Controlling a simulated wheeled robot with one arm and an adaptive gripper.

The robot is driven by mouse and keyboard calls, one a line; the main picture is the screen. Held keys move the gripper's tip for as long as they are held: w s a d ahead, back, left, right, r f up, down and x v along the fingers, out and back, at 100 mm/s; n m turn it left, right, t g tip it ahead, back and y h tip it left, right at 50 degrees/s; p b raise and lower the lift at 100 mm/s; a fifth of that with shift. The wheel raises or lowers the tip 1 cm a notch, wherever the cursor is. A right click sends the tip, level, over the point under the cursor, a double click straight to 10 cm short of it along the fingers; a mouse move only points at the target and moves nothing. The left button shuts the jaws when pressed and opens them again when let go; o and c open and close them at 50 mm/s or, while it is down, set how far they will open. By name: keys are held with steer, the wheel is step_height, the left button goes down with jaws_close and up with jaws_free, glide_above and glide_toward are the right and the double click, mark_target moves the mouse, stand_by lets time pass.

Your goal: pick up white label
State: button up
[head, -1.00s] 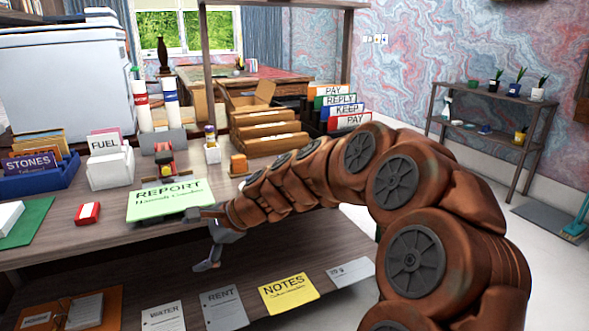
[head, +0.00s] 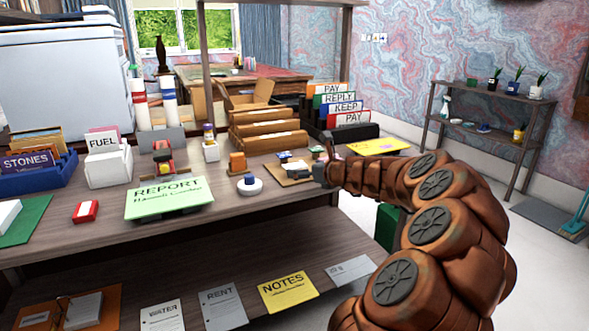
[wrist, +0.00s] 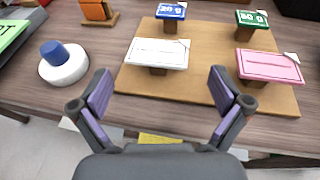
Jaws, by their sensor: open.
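The white label (wrist: 158,52) is a flat card on a small brown stand, at the near left of a tan wooden board (wrist: 200,60) in the wrist view. A pink label (wrist: 269,66) is to its right, with a blue label (wrist: 171,11) and a green label (wrist: 252,18) behind. My gripper (wrist: 159,76) is open and empty, its two purple-padded fingers spread on either side, short of the white label's near edge and apart from it. In the head view my gripper (head: 322,174) is by the right end of the board (head: 285,174), partly covering it.
A blue-knobbed white round piece (wrist: 62,62) stands left of the board, an orange block (wrist: 97,10) behind it. The green REPORT card (head: 168,198) lies further left. Wooden file trays (head: 265,130) stand behind the board. The desk's front edge is close.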

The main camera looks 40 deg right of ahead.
mark_target(296, 166)
steer(key=b+x, duration=0.1)
steer(key=x, duration=0.3)
steer(key=shift+w+r+b, duration=0.1)
steer(key=shift+r+b, duration=0.05)
steer(key=shift+b, duration=0.2)
steer(key=shift+w, duration=0.45)
steer(key=c, duration=0.7)
